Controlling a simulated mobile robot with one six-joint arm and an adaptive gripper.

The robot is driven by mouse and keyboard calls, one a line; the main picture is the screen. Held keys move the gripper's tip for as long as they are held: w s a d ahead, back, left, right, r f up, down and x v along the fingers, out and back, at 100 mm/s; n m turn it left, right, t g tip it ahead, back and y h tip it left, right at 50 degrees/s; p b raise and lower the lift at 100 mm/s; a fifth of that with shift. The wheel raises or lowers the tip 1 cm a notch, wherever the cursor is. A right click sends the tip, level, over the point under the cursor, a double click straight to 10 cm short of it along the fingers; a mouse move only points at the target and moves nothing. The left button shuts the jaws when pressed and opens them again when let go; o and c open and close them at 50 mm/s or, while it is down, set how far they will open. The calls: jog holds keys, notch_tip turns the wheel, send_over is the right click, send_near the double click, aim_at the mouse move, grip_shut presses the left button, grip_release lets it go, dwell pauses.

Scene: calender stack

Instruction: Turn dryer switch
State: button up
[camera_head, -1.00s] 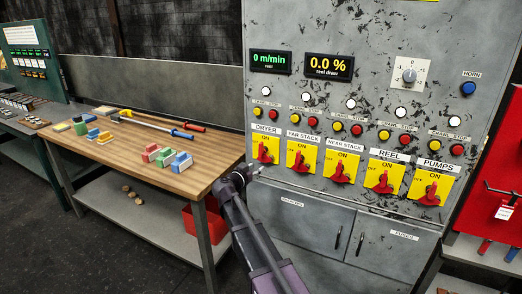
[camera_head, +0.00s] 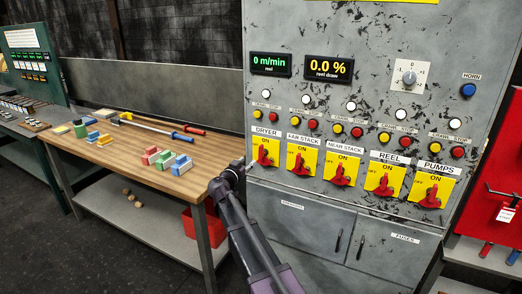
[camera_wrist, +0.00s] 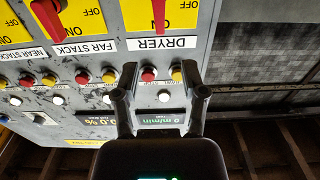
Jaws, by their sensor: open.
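The dryer switch is a red handle (camera_head: 263,155) on a yellow plate below the DRYER label, leftmost in the panel's switch row. In the upside-down wrist view its red handle (camera_wrist: 159,12) shows at the top, pointing toward the DRYER label; the rest is cut off by the frame edge. My gripper (camera_wrist: 159,72) is open and empty, its two fingers on either side of the label and button area. In the head view my gripper (camera_head: 240,168) is left of and slightly below the dryer switch. I see no contact with the handle.
The grey panel (camera_head: 300,195) holds several similar switches to the right, with buttons (camera_head: 357,132) and displays above. A wooden workbench (camera_head: 130,165) with coloured blocks stands close at the left. A red cabinet (camera_head: 490,150) is at the far right.

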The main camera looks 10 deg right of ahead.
aim_at(260, 150)
jog(key=x, duration=1.2)
jog(key=shift+w+d, duration=0.1)
jog(key=shift+w, duration=0.05)
grip_shut()
